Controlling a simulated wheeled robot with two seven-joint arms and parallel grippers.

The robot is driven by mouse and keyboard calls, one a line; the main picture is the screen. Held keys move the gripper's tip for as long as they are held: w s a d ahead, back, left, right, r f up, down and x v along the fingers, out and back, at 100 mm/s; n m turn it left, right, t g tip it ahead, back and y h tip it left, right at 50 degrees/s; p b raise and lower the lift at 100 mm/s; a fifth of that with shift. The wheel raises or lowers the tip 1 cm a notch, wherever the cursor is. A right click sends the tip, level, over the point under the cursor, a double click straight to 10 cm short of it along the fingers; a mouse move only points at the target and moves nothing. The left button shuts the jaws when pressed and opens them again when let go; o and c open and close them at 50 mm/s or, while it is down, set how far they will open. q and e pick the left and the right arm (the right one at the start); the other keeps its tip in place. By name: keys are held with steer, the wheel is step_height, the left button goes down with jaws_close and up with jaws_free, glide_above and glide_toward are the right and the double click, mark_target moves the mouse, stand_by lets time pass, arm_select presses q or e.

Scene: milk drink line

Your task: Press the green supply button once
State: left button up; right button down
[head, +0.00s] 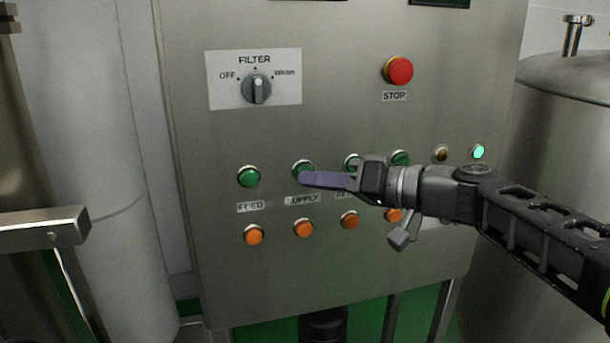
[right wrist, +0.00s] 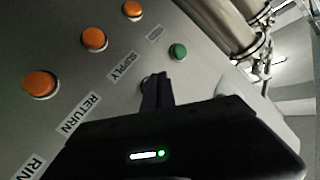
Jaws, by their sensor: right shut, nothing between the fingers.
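The green supply button (head: 302,166) is in the upper button row of the steel panel (head: 340,280), above the SUPPLY label (head: 302,199). My right gripper (head: 306,179) comes in from the right with its fingers shut and empty. Its purple fingertips overlap the lower edge of the supply button in the head view. I cannot tell whether they touch it. In the right wrist view the shut fingers (right wrist: 155,90) point at the panel beside the SUPPLY label (right wrist: 124,65) and hide most of that button. My left gripper is not in view.
The green feed button (head: 248,177) is left of supply; other green buttons are to the right, partly behind my gripper. Orange buttons (head: 303,228) form the row below. A red stop button (head: 398,70) and filter knob (head: 256,88) are above. A steel tank (head: 560,140) stands at right.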

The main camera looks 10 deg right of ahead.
steer(key=shift+w, duration=0.4)
stand_by(0.7)
steer(key=shift+s+b, duration=0.1)
steer(key=shift+b, duration=0.2)
steer(key=shift+s+b, duration=0.6)
steer(key=shift+s, duration=0.15)
steer(key=shift+s, duration=0.1)
steer(key=s+b, duration=0.1)
steer(key=s, duration=0.1)
steer(key=s+b, duration=0.2)
steer(key=shift+s+d, duration=0.2)
steer(key=shift+s, duration=0.2)
stand_by(0.4)
